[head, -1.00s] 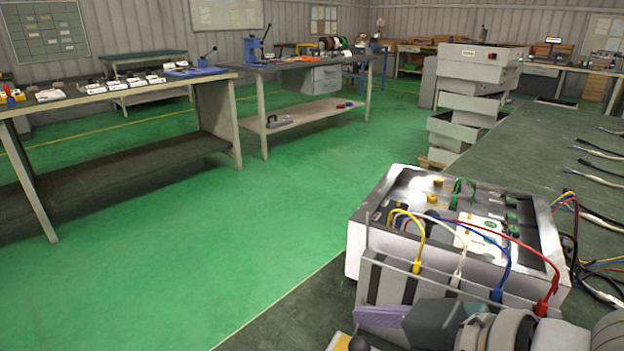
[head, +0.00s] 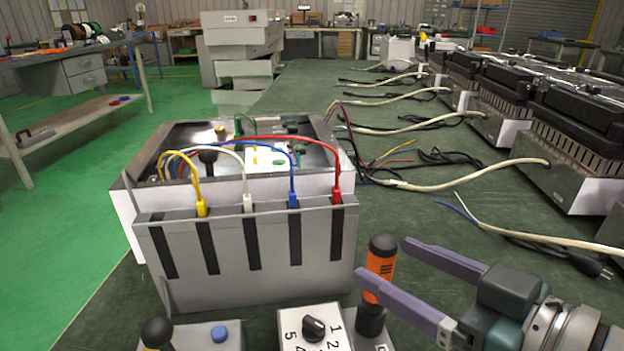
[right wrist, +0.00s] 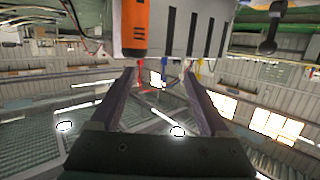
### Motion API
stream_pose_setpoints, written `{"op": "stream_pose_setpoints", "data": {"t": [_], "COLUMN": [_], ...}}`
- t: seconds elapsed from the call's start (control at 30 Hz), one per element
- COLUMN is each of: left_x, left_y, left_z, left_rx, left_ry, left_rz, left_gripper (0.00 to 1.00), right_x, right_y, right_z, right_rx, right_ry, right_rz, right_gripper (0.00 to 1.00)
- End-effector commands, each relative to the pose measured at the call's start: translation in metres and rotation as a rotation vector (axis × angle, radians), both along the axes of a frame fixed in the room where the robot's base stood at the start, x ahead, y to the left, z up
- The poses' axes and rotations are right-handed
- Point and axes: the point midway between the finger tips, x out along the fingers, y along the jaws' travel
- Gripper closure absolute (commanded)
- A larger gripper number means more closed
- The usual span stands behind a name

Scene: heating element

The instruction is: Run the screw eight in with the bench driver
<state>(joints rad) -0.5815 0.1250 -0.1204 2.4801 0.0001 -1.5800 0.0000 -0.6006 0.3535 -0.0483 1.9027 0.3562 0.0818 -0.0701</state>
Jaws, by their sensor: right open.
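The bench driver (head: 381,262), with an orange and black handle, stands upright in a dark holder at the bottom of the head view. My right gripper (head: 383,258) is open, its two purple fingers pointing left at the driver. In the right wrist view the orange handle (right wrist: 135,28) is beyond the left fingertip, and the space between the fingers is empty. A white dial plate (head: 292,337) with numbers and a black knob sits left of the driver. I cannot make out screw eight. My left gripper is out of view.
A metal box (head: 120,205) with coloured leads and a slotted grey front stands behind the driver. A grey unit with a blue button (head: 219,333) and black ball knob is at bottom left. Heater units (head: 585,185) with loose cables line the right. Green bench top (head: 420,205) is partly clear.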

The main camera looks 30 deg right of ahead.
Motion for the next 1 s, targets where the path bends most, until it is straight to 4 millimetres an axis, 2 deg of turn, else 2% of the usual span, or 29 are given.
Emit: {"op": "stream_pose_setpoints", "data": {"t": [0.03,0.2,0.5,0.73,1.0], "left_x": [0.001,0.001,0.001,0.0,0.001], "left_y": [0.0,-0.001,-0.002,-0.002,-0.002], "left_z": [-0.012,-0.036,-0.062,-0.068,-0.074], "left_rx": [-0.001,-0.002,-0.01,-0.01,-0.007], "left_ry": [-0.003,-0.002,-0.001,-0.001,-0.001], "left_rz": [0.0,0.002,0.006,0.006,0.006], "left_gripper": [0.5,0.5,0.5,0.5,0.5], "right_x": [0.0,0.0,0.0,0.033,0.059], "right_y": [-0.003,-0.017,-0.035,-0.032,-0.027], "right_z": [-0.012,-0.025,-0.036,-0.034,-0.033], "right_rx": [0.001,0.008,0.015,0.017,0.017], "right_ry": [-0.018,-0.101,-0.212,-0.222,-0.222], "right_rz": [-0.006,-0.03,-0.067,-0.069,-0.068], "right_gripper": [0.21,0.21,0.21,0.21,0.21]}}
